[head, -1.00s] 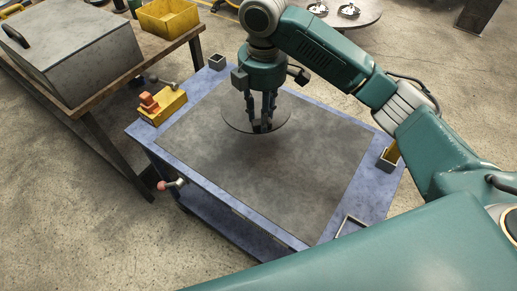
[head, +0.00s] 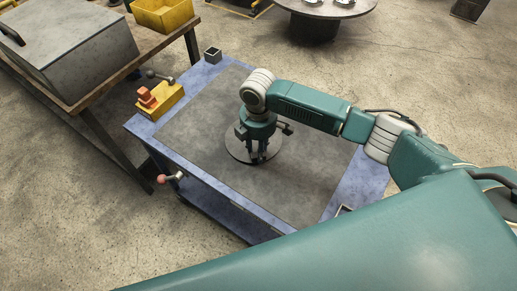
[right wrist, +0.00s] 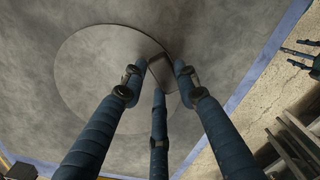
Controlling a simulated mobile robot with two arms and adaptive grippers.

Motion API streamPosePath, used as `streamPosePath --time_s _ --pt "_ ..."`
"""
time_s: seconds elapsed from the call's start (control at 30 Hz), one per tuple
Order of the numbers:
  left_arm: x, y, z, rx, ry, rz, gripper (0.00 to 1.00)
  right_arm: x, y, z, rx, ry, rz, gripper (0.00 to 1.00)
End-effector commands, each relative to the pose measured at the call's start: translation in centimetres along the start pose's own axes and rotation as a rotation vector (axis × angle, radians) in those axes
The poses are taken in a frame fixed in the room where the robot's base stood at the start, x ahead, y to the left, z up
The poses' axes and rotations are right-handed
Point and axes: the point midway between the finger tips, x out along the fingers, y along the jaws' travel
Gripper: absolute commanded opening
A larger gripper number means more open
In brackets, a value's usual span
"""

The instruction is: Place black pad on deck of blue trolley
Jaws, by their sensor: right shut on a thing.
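The black pad, a dark round disc (head: 236,149), is over the middle of the blue trolley's (head: 143,128) grey-topped deck. It lies flat, on the deck or very close above it; I cannot tell which. My right gripper (head: 256,158) points down at the pad's centre and is shut on its small block-like grip. The right wrist view shows the disc (right wrist: 88,70) and the right gripper's fingers (right wrist: 158,75) around that grip. My left gripper (right wrist: 300,55) shows at the right edge of the right wrist view, its fingers apart and empty.
A yellow block with an orange top (head: 160,101) sits on the trolley's left edge, with a small square holder (head: 212,55) at a back corner. A knobbed handle (head: 170,178) sticks out in front. A workbench with a grey case (head: 75,50) stands left. Deck around the pad is clear.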

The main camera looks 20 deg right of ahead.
Motion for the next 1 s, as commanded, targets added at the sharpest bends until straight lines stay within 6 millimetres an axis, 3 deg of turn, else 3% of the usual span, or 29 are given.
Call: streamPosePath --time_s 0.4,0.43,0.53,0.83,1.0 --pt "-0.1 -0.1 0.0 0.000 -0.001 -0.001 0.66 0.9 0.1 0.0 -0.001 0.000 0.002 0.00" --pt "-0.1 -0.1 0.0 0.000 -0.001 -0.001 0.66 0.9 0.0 0.0 0.000 -0.001 0.001 0.32" --pt "-0.1 -0.1 0.0 0.000 -0.001 -0.001 0.66 0.9 0.0 0.0 0.000 -0.001 0.001 0.49" --pt "-0.1 -0.1 0.1 -0.001 -0.002 -0.001 0.66 0.7 0.1 0.0 0.000 0.000 0.002 0.49" --pt "0.2 -0.1 0.1 -0.001 -0.002 -0.001 0.66 -1.0 0.2 0.0 -0.001 0.002 0.004 0.49"
